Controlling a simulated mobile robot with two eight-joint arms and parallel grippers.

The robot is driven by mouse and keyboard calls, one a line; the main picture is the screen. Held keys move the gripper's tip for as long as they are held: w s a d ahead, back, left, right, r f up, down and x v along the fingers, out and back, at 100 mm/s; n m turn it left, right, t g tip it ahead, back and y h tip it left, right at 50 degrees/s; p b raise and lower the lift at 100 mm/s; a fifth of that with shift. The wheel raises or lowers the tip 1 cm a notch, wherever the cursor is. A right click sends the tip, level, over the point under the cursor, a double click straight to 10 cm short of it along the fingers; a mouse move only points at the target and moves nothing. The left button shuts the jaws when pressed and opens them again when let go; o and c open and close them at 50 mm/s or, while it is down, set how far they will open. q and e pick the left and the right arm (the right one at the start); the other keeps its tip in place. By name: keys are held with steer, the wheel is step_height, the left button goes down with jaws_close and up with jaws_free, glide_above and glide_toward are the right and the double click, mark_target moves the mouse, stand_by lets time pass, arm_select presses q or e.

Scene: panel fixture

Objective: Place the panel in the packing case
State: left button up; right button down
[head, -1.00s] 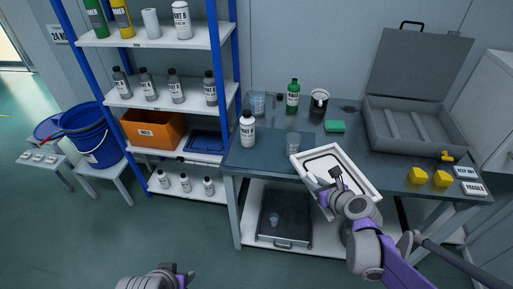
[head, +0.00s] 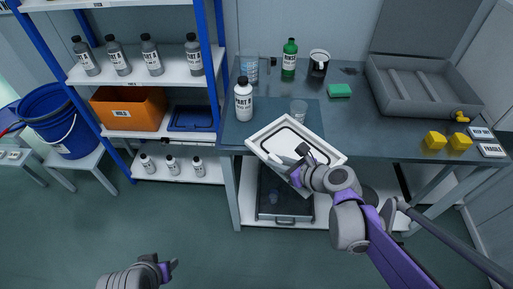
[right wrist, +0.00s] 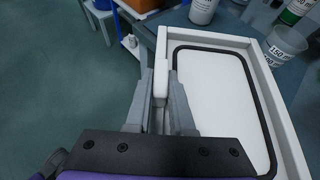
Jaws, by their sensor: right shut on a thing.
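The panel (head: 276,136) is a white rectangular frame with a black inner outline, held tilted at the front edge of the table. My right gripper (head: 298,166) is shut on the panel's near rim. In the right wrist view the fingers (right wrist: 161,100) clasp the panel's left rim (right wrist: 162,62), and its white face fills the right side. The packing case (head: 419,92) is a grey open box with ribs inside and its lid raised, at the back right of the table. My left gripper (head: 166,270) is at the bottom of the head view, apart from everything; its jaw opening is unclear.
Shelves (head: 140,70) stand left.

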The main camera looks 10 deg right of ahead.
mark_target(255, 151)
steer(key=w+a, duration=0.1)
steer(key=w, duration=0.1)
steer(key=w+a, duration=0.2)
steer(key=w, duration=0.1)
steer(key=w+a, duration=0.1)
steer(key=w, duration=0.2)
steer(key=shift+a+f, duration=0.1)
steer(key=shift+a, duration=0.15)
steer(key=shift+f+b, duration=0.65)
steer(key=shift+f, duration=1)
steer(key=shift+f, duration=0.2)
steer(key=c, duration=0.8)
jaws_free()
steer(key=shift+r, duration=0.15)
